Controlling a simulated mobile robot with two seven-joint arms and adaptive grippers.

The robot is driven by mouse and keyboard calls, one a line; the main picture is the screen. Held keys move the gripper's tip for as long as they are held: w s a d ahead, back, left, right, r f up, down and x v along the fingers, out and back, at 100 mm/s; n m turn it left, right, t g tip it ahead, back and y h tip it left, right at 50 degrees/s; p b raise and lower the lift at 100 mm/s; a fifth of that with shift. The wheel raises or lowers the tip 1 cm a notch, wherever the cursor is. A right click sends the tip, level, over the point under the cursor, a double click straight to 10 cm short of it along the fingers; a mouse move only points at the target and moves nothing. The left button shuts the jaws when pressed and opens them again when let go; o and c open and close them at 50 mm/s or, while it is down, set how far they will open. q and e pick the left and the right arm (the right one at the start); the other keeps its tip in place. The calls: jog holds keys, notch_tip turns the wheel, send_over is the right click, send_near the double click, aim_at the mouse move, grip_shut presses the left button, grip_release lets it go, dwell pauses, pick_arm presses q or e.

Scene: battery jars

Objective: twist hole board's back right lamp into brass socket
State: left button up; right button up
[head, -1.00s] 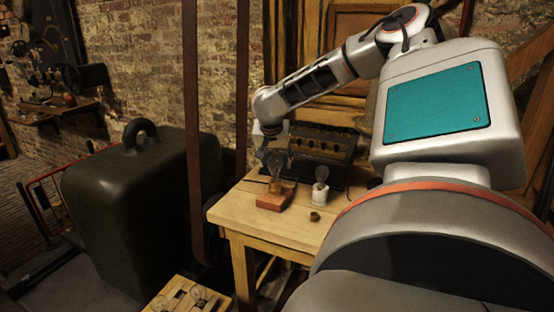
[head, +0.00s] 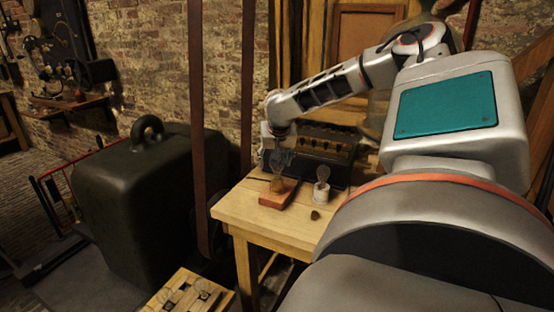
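The brass socket (head: 278,185) stands on a red-brown block (head: 274,200) on the wooden table. A clear lamp (head: 282,166) is upright at the socket, but how far it sits in is too small to tell. My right gripper (head: 281,157) points down from above at the lamp's glass; its fingers blur with the glass, so their opening is unclear. The slatted hole board (head: 175,292) is at the bottom edge, partly cut off, with clear glass lamp (head: 203,294) showing on it. My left gripper is out of view.
A second clear lamp (head: 323,175) stands in a white socket (head: 321,195) to the right. A small dark knob-like piece (head: 315,215) lies in front of it. A dark panel box (head: 318,145) stands behind. A large dark weight (head: 145,200) is left of the table (head: 285,225).

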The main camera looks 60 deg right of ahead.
jog(key=c, duration=1)
jog(key=shift+s+d+f+m, duration=0.1)
jog(key=shift+f+m, duration=0.05)
jog(key=shift+m, duration=0.25)
jog(key=shift+s+d+m+g+h+b, duration=0.1)
jog(key=shift+s+m+g+h+b, duration=0.1)
jog(key=shift+m+g+b, duration=0.35)
jog(key=shift+s+d+m+g+h+b, duration=0.1)
jog(key=shift+m+g+h+b, duration=0.15)
jog(key=shift+m+b, duration=0.5)
pick_arm(q)
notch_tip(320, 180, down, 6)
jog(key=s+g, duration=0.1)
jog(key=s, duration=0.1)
jog(key=shift+b, duration=0.35)
pick_arm(e)
jog(key=shift+s+d+m+g, duration=0.15)
jog(key=shift+m+g, duration=0.15)
jog(key=shift+m, duration=0.45)
jog(key=shift+s+a+m+g, duration=0.15)
jog(key=shift+m+g, duration=0.15)
jog(key=shift+m, duration=0.45)
jog(key=shift+d, duration=0.15)
